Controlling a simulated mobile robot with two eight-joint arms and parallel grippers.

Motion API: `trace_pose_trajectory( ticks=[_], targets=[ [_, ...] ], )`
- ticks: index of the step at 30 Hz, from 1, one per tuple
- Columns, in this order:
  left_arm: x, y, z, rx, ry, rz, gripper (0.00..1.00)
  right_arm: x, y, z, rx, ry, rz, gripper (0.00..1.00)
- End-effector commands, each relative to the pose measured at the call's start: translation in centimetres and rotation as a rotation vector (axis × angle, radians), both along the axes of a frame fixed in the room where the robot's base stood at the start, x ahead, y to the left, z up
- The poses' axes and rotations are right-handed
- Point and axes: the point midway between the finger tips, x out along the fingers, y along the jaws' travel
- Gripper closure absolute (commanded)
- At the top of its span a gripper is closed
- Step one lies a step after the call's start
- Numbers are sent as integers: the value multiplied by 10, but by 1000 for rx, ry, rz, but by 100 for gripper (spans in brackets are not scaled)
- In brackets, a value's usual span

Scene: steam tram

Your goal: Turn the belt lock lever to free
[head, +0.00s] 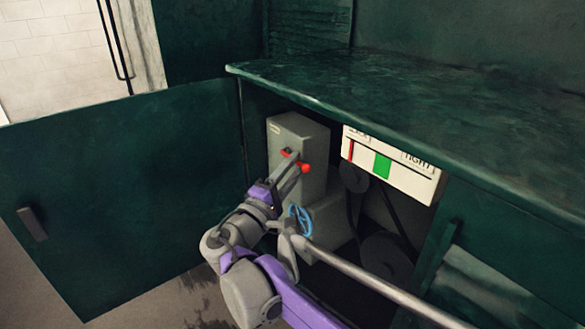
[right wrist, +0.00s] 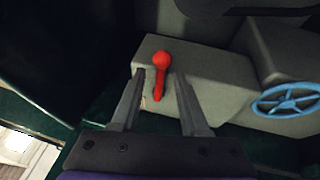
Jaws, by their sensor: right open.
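The belt lock lever (right wrist: 160,82) is red with a round knob, on the face of a grey box (head: 292,128) inside the open cabinet. In the head view, the red lever (head: 305,167) shows partly behind my right gripper (head: 291,168). In the right wrist view, my right gripper (right wrist: 160,92) is open, with one finger on each side of the lever. The fingers look apart from it, though contact is hard to judge. My left gripper is not in view.
A blue handwheel (head: 300,220) sits low beside the box. A white gauge plate (head: 393,165) with red and green marks hangs to the right, near dark belt pulleys (head: 386,258). The green countertop (head: 420,105) overhangs the cabinet. The green door (head: 130,195) stands open at left.

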Motion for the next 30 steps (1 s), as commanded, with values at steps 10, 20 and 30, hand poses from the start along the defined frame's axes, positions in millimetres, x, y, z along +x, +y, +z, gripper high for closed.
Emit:
trace_pose_trajectory(
  ticks=[10,20,30],
  targets=[
    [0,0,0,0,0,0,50,0,0,0,0,0,0,75],
    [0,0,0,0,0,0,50,0,0,0,0,0,0,100],
    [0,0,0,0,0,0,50,0,0,0,0,0,0,100]
  ],
)
